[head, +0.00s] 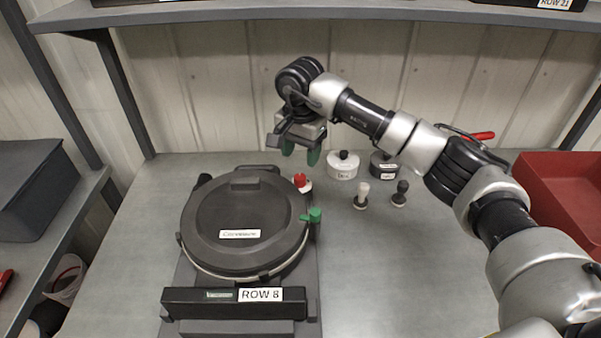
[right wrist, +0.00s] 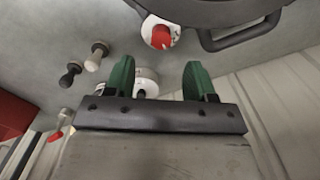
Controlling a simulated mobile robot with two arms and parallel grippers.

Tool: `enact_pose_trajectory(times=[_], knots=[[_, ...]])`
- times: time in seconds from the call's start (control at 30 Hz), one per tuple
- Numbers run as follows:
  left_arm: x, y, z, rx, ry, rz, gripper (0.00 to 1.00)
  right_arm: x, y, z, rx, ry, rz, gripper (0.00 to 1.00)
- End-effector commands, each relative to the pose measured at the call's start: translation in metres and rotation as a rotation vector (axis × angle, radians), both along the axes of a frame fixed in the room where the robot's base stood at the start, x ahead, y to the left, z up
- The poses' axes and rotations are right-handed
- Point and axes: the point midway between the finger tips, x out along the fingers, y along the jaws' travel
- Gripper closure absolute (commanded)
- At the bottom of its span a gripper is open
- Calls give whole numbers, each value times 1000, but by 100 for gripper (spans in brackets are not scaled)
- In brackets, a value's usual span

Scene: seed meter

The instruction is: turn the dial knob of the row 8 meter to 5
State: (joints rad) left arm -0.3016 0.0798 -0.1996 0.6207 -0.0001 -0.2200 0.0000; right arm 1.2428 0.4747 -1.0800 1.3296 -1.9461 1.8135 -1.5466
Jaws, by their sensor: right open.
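The row 8 meter (head: 245,225) is a dark round-lidded unit on the bench, with a "ROW 8" label (head: 262,295) on its front bar. Its dial knob (head: 301,179) is red on a white dial (head: 306,187) at the meter's back right edge. The knob also shows in the right wrist view (right wrist: 161,38); the dial marks are too small to read. My right gripper (head: 300,153), with green fingers, is open and empty above and behind the knob, apart from it. In its wrist view the fingers (right wrist: 160,80) point toward the knob. My left gripper is not in view.
A green lever (head: 312,215) sits on the meter's right side. White (head: 343,166) and dark (head: 384,165) lidded discs and two small knobbed pieces (head: 361,194) (head: 399,194) stand to the right. A red bin (head: 560,185) is far right.

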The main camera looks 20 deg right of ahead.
Motion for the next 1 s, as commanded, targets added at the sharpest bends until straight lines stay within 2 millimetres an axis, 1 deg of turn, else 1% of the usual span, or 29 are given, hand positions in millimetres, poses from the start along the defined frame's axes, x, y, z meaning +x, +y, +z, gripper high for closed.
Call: enact_pose_trajectory(times=[0.03, 0.2, 0.3, 0.4, 0.53, 0.77, 0.8, 0.83, 1.0], knots=[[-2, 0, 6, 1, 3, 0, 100, -1, 0, -9, 0, 6, -1, 45], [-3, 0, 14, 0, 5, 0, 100, -1, 0, -41, 1, 5, -1, 45], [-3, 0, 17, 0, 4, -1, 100, 0, 1, -56, 2, 3, -1, 45], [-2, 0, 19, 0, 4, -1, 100, 0, 1, -66, 4, 2, -2, 45], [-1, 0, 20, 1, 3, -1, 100, 0, 0, -73, 3, 0, -2, 45], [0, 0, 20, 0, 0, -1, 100, 0, 0, -74, 3, -2, -2, 45], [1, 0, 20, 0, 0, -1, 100, 0, 0, -74, 3, -2, -2, 47], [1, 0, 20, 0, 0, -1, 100, 0, 0, -74, 3, -1, -2, 51], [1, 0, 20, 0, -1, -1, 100, 0, 0, -74, 3, -1, -2, 77]])
